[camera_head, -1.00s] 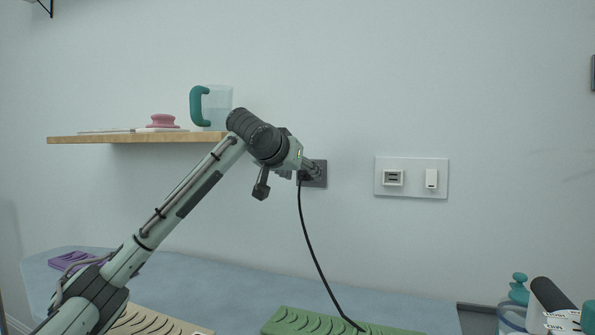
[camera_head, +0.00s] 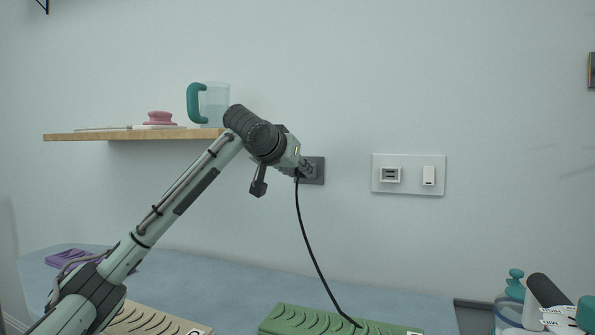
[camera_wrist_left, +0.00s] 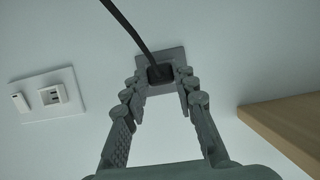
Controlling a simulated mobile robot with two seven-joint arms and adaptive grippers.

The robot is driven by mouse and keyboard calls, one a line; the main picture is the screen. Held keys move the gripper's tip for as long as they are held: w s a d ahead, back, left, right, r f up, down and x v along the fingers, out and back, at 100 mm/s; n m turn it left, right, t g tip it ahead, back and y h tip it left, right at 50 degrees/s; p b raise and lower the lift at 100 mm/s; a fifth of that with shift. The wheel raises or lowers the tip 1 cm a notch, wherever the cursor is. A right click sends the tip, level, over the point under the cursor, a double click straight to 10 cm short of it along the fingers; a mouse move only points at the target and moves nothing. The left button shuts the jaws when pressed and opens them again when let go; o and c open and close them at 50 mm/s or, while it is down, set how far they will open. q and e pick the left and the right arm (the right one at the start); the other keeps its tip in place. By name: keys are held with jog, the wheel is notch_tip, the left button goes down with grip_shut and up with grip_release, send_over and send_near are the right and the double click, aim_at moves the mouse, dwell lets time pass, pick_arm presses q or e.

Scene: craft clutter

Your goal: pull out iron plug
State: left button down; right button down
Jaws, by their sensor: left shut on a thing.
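The iron plug (camera_wrist_left: 160,73) is a dark block at a dark square wall outlet (camera_head: 316,171). The outlet also shows in the left wrist view (camera_wrist_left: 174,55). My left gripper (camera_head: 304,171) reaches the outlet from the left. In the left wrist view its two fingers (camera_wrist_left: 160,84) are on both sides of the plug, shut on it. The plug appears against the outlet face; I cannot tell how deep its pins sit. A black cord (camera_head: 312,250) hangs from the plug down to the table. The head view mostly hides the plug behind the gripper. My right gripper is not in view.
A wooden shelf (camera_head: 75,137) with a teal-handled pitcher (camera_head: 214,104) is close to my left arm. A white switch plate (camera_head: 409,187) is right of the outlet. A green ridged mat (camera_head: 300,322) lies below. Clutter including a teal-topped container (camera_head: 515,284) stands bottom right.

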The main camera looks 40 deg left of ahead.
pick_arm(q)
jog(key=shift+s+d, duration=0.15)
jog(key=shift+s, duration=0.4)
jog(key=shift+s, duration=0.1)
dwell(0.3)
jog(key=shift+s+d+b, duration=0.3)
jog(key=shift+s, duration=0.75)
jog(key=shift+s+d+b, duration=0.25)
jog(key=shift+s, duration=0.75)
